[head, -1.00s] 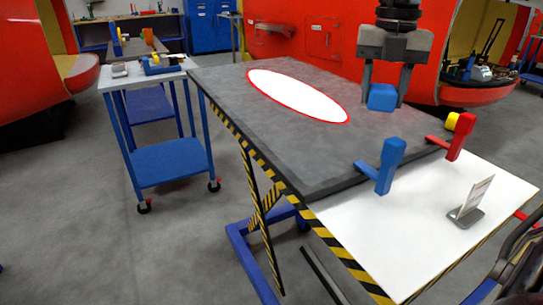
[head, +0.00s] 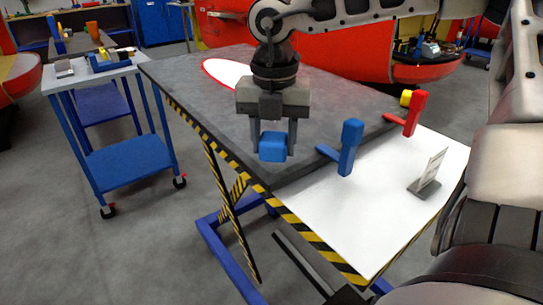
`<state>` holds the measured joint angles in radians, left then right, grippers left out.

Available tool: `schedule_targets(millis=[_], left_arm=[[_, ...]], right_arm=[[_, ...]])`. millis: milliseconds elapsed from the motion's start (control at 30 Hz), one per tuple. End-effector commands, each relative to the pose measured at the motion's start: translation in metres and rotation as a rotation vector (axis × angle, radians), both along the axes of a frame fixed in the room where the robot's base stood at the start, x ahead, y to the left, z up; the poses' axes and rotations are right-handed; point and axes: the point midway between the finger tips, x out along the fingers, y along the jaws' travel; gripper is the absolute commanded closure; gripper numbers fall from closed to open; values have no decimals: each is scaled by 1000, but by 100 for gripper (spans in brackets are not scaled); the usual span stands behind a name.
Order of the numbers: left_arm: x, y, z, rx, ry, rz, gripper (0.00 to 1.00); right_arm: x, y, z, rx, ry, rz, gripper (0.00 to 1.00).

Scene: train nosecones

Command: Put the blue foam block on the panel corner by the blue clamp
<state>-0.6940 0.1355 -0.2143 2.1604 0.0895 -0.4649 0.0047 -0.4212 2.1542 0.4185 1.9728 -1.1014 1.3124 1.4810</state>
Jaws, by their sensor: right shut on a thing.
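The blue foam block (head: 272,147) is between the fingers of my right gripper (head: 273,146), which is shut on it. The block is over the near part of the grey panel (head: 200,100), left of the blue clamp (head: 349,148). I cannot tell whether it touches the panel. The blue clamp is at the panel's near right edge, with its bar reaching left and its handle upright. The panel's near corner (head: 272,188) lies below the gripper and to the left of the clamp. My left gripper is not in view.
A small card stand (head: 427,180) is on the white table top (head: 360,220). A blue cart (head: 120,159) stands left. The panel has a white oval with a red rim (head: 226,73).

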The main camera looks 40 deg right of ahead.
Motion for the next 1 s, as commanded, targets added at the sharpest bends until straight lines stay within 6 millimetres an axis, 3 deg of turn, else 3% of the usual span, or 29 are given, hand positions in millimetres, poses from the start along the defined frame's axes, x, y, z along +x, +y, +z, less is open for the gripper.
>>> schedule_targets(millis=[300,667,700,767,1000], left_arm=[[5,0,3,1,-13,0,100],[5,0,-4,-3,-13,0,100],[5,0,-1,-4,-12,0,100],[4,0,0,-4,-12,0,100],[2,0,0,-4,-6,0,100]], right_arm=[[-1,6,-35,1,3,1,79],[0,5,-42,1,-1,0,79],[0,5,-40,0,0,0,49],[0,5,-39,0,0,0,35],[0,5,-39,1,-1,0,35]])
